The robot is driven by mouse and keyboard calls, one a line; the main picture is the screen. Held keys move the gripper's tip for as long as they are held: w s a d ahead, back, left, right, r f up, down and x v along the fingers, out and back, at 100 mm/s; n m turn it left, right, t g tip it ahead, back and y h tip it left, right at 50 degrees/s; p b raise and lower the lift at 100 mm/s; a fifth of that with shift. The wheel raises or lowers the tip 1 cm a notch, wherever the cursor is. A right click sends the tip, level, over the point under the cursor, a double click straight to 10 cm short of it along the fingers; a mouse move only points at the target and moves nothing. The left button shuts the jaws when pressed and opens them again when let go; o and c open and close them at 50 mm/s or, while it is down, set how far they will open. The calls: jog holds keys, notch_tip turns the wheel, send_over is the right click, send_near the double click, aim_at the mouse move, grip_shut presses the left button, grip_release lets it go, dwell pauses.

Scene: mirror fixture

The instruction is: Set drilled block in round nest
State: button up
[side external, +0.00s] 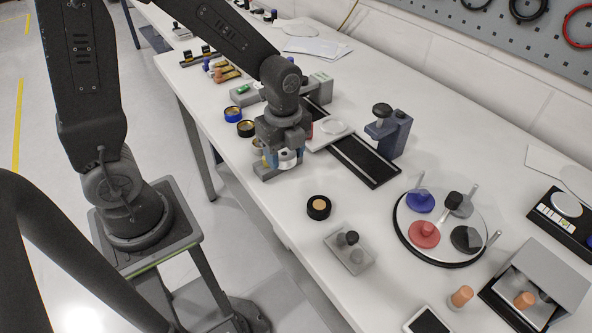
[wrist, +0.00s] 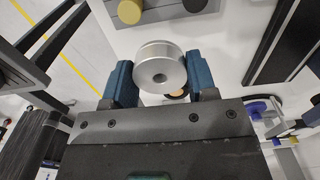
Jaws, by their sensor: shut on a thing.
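In the side external view the pale block (side external: 287,159) hangs at the tip of my gripper (side external: 282,157) near the table's front edge. A black round cup (side external: 318,207) with a tan inside stands on the table, apart from my gripper. Blue (side external: 232,114) and black (side external: 246,129) round cups stand behind my gripper. I cannot tell which cup is the round nest.
A black rail (side external: 366,162) and a clamp-like stand (side external: 390,131) are right of my gripper. A round tray (side external: 403,243) with coloured knobs and a grey plate (side external: 349,251) with small pegs stand at the front right.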

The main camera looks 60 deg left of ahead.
jog(key=s+a+r, duration=0.2)
jog(key=a+r, duration=0.3)
jog(key=a, duration=0.2)
send_over(333, 126)
notch_tip(333, 126, down, 3)
jog(key=shift+s+r, duration=0.1)
jog(key=shift+s, duration=0.05)
jog(key=shift+w+f, duration=0.2)
jog(key=shift+f, duration=1.8)
jog(key=shift+f, duration=0.75)
jog(key=o, duration=1)
jog(key=shift+o, duration=0.7)
jog(key=shift+o, duration=1.2)
